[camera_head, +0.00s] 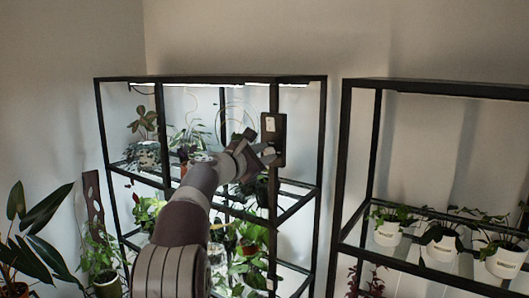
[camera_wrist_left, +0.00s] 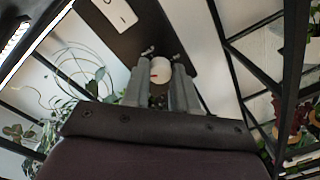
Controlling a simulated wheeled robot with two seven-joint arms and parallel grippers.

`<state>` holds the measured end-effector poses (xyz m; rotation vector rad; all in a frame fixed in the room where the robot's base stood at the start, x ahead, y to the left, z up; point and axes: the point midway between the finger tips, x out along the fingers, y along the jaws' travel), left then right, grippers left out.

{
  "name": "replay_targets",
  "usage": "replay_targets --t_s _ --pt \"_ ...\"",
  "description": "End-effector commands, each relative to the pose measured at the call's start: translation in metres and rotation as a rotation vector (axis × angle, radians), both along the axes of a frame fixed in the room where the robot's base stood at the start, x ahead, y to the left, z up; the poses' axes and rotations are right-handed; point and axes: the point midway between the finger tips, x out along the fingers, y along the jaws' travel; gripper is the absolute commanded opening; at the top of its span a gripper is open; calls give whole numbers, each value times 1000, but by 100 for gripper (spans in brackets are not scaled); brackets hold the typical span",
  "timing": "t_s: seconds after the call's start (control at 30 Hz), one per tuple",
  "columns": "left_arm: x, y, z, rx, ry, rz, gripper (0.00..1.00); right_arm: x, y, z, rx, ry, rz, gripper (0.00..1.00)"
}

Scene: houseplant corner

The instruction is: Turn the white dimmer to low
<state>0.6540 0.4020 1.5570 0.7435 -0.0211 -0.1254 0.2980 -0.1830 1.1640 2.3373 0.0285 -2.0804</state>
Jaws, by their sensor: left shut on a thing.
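The white dimmer (camera_wrist_left: 161,68) is a round knob on a dark panel (camera_wrist_left: 140,35), with a small reddish mark on its face. My left gripper (camera_wrist_left: 161,80) is shut on it, with one grey finger on each side. In the head view the dark panel (camera_head: 279,131) is fixed to a front post of the left shelf unit, and my left gripper (camera_head: 266,153) reaches up to its lower part. The knob is hidden there by the gripper. A white rocker switch (camera_wrist_left: 118,12) sits on the same panel. My right gripper is not in view.
The left black shelf unit (camera_head: 322,150) holds several plants behind and below my arm. Its light strip (camera_head: 230,84) is lit. A second shelf unit (camera_head: 343,165) with white pots (camera_head: 388,233) stands at the right. Leafy plants (camera_head: 35,225) stand at the left.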

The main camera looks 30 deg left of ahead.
Motion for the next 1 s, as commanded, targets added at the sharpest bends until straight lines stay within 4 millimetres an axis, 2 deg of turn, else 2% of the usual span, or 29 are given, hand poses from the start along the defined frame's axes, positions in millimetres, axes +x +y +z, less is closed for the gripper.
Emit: replay_targets --t_s 0.03,0.5,1.0 --pt "1 1 -8 -45 19 -2 0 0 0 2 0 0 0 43" --pt "2 1 -9 -415 48 1 0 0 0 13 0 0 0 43" --pt "2 1 -10 -560 58 2 0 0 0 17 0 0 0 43"
